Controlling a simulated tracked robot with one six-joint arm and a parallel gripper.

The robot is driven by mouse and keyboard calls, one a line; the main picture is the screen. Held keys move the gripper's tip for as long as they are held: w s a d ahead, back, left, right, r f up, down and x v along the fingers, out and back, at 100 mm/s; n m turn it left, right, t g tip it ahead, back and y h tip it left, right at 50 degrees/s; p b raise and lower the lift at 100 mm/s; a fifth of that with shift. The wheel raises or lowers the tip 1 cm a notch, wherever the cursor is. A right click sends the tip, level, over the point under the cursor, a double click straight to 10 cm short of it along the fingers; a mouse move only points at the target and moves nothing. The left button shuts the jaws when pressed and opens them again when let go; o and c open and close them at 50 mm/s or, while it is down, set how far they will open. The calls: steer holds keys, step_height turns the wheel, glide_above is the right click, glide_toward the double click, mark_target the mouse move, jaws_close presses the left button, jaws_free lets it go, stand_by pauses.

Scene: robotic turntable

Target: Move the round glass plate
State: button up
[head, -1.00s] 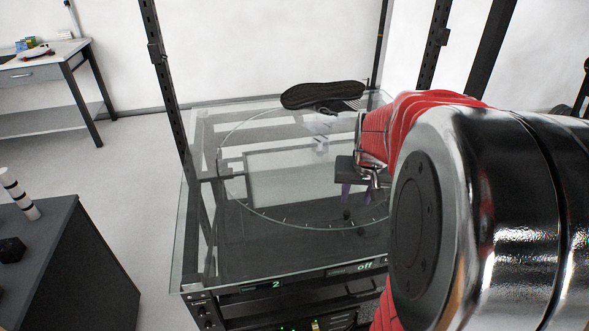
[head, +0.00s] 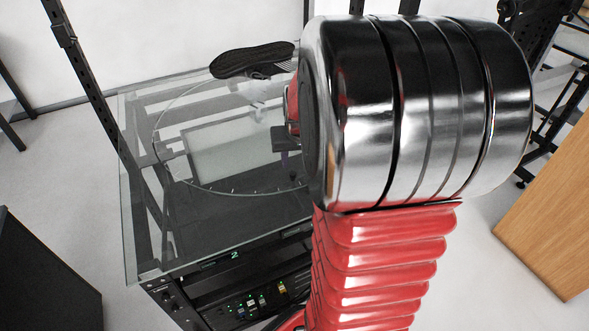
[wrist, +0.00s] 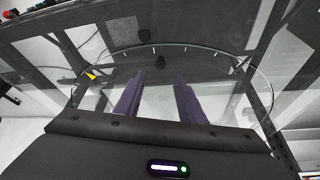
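The round glass plate (head: 215,168) is clear and shows as a thin ring with tick marks, lying over the glass-topped frame (head: 128,215) in the head view. Its right side is hidden by my arm. In the wrist view the plate's curved rim (wrist: 225,57) arcs beyond the fingers. My gripper (wrist: 160,80) has two purple fingers, apart with nothing visibly held between them. They are over the plate's area; I cannot tell whether they touch it. In the head view my gripper (head: 286,150) is largely hidden behind my arm.
A dark shoe (head: 250,59) lies at the far edge of the glass top. A black upright post (head: 85,80) stands at the left. Electronics with lights (head: 255,300) sit below. A dark cabinet (head: 40,280) is at lower left and a wooden surface (head: 550,220) at right.

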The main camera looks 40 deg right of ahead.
mark_target(293, 174)
steer(key=shift+x, duration=4.5)
steer(key=shift+r, duration=0.1)
jaws_close()
